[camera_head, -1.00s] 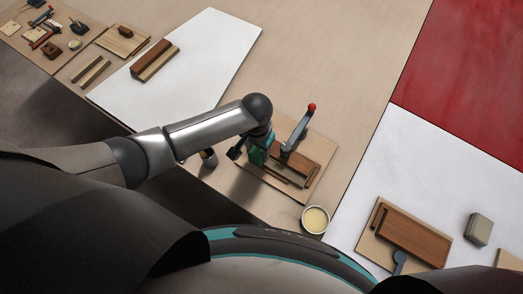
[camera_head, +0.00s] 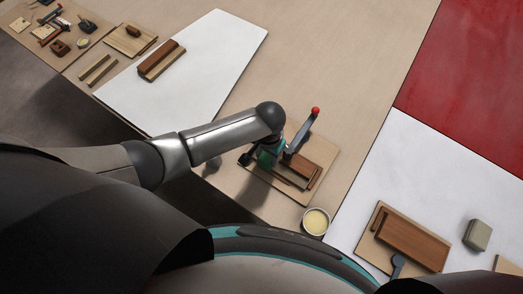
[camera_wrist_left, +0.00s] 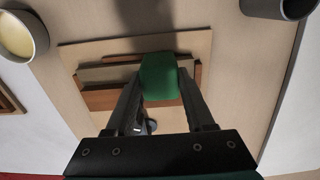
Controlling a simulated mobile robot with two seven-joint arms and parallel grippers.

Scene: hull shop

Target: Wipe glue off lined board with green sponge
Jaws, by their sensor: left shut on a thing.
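My left gripper (camera_wrist_left: 162,105) is shut on the green sponge (camera_wrist_left: 158,76), which sits between its two fingers in the left wrist view. In the head view the sponge (camera_head: 266,158) shows as a small green patch under my left wrist. The gripper is over a light wooden board (camera_head: 318,185) that carries brown wooden strips (camera_head: 303,173) and a lever clamp with a red knob (camera_head: 316,110). The sponge hides part of the strips, and I cannot tell whether it touches the board. No glue can be made out. My right gripper does not show clearly.
A cup of pale yellow stuff (camera_head: 316,221) stands near the board's front corner. A second board with a brown block (camera_head: 412,238) and a grey-green block (camera_head: 477,235) lie at right. A white sheet (camera_head: 205,75) and tools lie at left.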

